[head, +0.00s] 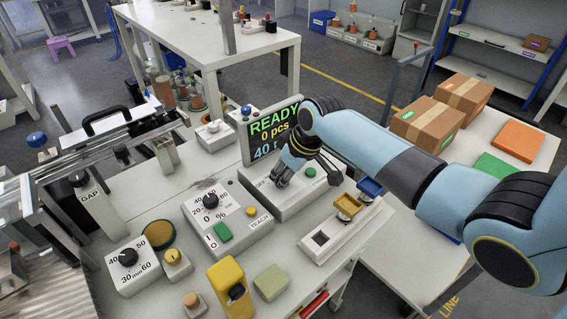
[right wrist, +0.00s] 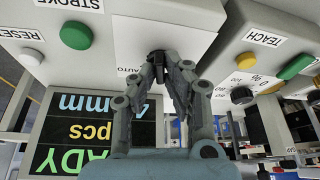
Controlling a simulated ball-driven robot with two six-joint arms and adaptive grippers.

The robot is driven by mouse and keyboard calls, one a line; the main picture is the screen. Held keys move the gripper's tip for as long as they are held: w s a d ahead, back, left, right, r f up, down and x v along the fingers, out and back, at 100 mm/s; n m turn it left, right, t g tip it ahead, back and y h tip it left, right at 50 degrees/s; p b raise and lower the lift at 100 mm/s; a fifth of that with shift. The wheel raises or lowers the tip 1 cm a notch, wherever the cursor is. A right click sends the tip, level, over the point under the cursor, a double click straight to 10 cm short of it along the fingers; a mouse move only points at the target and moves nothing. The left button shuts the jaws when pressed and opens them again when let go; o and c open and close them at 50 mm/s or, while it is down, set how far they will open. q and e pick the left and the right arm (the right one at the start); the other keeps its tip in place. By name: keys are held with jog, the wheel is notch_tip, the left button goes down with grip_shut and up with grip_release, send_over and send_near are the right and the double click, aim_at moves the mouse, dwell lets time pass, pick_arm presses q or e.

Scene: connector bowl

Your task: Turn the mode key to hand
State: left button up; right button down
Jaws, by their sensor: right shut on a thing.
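The mode key (right wrist: 157,56) is a small dark knob on the white control box, with the word AUTO beside it in the right wrist view. My right gripper (right wrist: 160,66) has its fingers closed around the key. In the head view my right gripper (head: 280,184) reaches down onto the control box (head: 318,200) below the display, and its fingers hide the key there. The key's exact angle cannot be told. My left gripper is not in view.
The display (head: 268,132) reads READY, 0 pcs.

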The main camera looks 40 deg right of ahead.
jog(key=shift+m+h+p, duration=0.5)
jog(key=shift+m+p, duration=0.7)
jog(key=shift+m, duration=0.2)
jog(key=c, duration=1.4)
grip_release()
jog(key=v, duration=1.2)
jog(key=shift+s, duration=0.2)
jog(key=shift+a+f, duration=0.1)
